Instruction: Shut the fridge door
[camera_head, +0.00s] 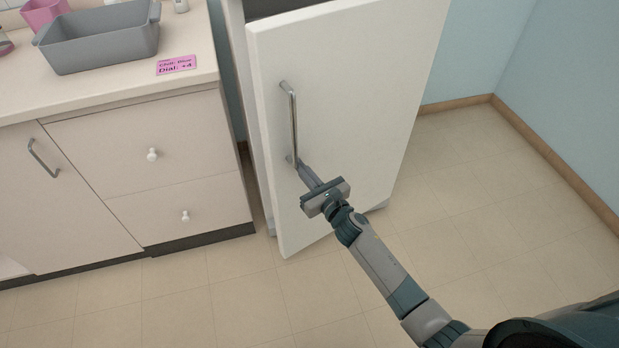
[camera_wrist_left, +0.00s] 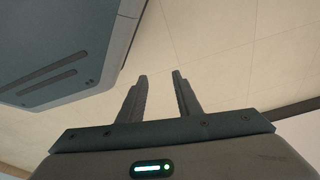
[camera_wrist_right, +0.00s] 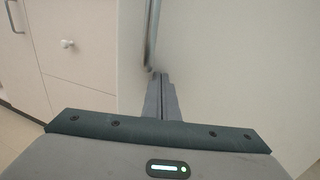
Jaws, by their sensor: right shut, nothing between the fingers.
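The white fridge door (camera_head: 345,110) stands ajar, with a dark gap into the fridge at its top left. Its upright metal handle (camera_head: 291,125) is near the left edge of the door. My right gripper (camera_head: 301,165) is shut and empty, its fingertips at the lower end of the handle, close to the door face. In the right wrist view the shut fingers (camera_wrist_right: 160,78) point at the door beside the handle (camera_wrist_right: 151,40); I cannot tell whether they touch. My left gripper (camera_wrist_left: 160,78) is open and empty over the floor, out of the head view.
A counter with drawers (camera_head: 165,155) stands left of the fridge, bearing a grey basin (camera_head: 100,40), a pink container (camera_head: 43,10) and a pink note (camera_head: 177,65). Blue walls (camera_head: 570,90) close the right side. The tiled floor (camera_head: 480,200) in front is clear.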

